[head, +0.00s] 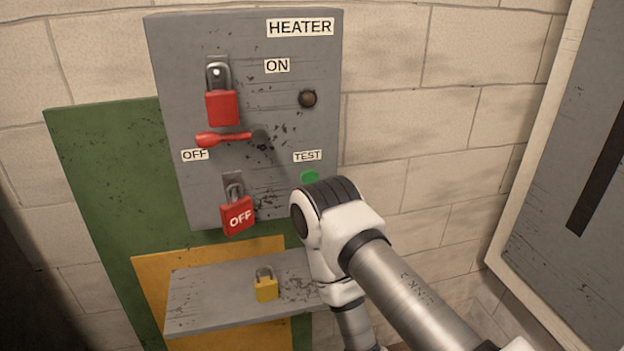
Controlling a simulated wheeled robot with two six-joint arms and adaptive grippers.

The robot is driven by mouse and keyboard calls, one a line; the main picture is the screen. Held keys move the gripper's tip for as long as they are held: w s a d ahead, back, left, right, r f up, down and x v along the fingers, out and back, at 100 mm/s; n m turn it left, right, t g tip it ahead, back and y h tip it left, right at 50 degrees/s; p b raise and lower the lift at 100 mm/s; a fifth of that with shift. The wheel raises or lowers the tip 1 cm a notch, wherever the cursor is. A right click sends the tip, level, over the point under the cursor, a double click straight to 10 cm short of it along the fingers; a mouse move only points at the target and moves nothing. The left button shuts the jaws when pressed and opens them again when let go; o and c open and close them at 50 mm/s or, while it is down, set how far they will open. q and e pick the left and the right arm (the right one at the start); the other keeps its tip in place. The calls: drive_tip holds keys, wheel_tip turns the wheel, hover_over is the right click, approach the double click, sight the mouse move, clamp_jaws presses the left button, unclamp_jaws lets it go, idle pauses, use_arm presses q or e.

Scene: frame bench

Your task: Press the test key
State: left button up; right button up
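The test key (310,177) is a small green button on the grey heater panel (270,190), just under the TEST label (307,156). A joint of my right arm appears just below the key in the head view and may cover its lower edge. I cannot tell whether the arm touches the panel. My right gripper is not visible; only white and metal arm links show. My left gripper is out of view.
A red lever (225,139) points left to OFF. A red padlock (222,108) hangs above it, and a red OFF padlock (238,216) below. The round lamp (308,98) looks dark. A yellow padlock (266,287) stands on the grey shelf (205,295). A grey cabinet (570,130) is at right.

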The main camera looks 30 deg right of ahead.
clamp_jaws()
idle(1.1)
